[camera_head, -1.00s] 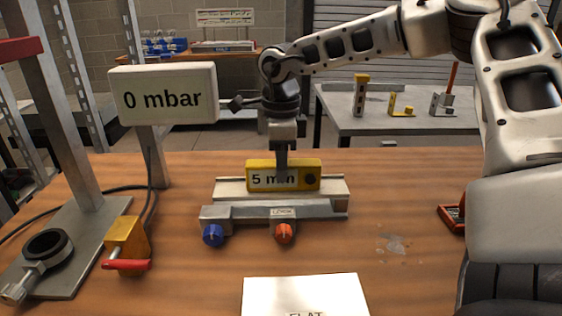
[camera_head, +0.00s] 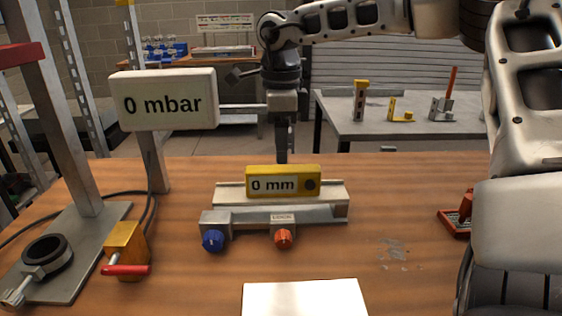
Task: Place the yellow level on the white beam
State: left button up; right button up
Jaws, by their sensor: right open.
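The yellow level (camera_head: 283,172) stands upright on the white beam (camera_head: 333,192) of the fixture, near the middle of its length. Its face reads "0 mm". My right gripper (camera_head: 282,157) is directly above the level, pointing down, with its fingertips just clear of the level's top edge. It is open and holds nothing. A metal rail (camera_head: 330,212) with a blue knob (camera_head: 213,241) and an orange knob (camera_head: 284,239) is in front of the beam. My left gripper does not show.
A "0 mbar" display (camera_head: 164,99) and a metal stand (camera_head: 85,255) are at left, with a yellow valve with a red handle (camera_head: 126,250). A white plate (camera_head: 305,297) lies at the front, a red tool (camera_head: 456,218) at right.

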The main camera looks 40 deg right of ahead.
aim_at(281, 168)
notch_tip(281, 168, up, 6)
dwell(0.8)
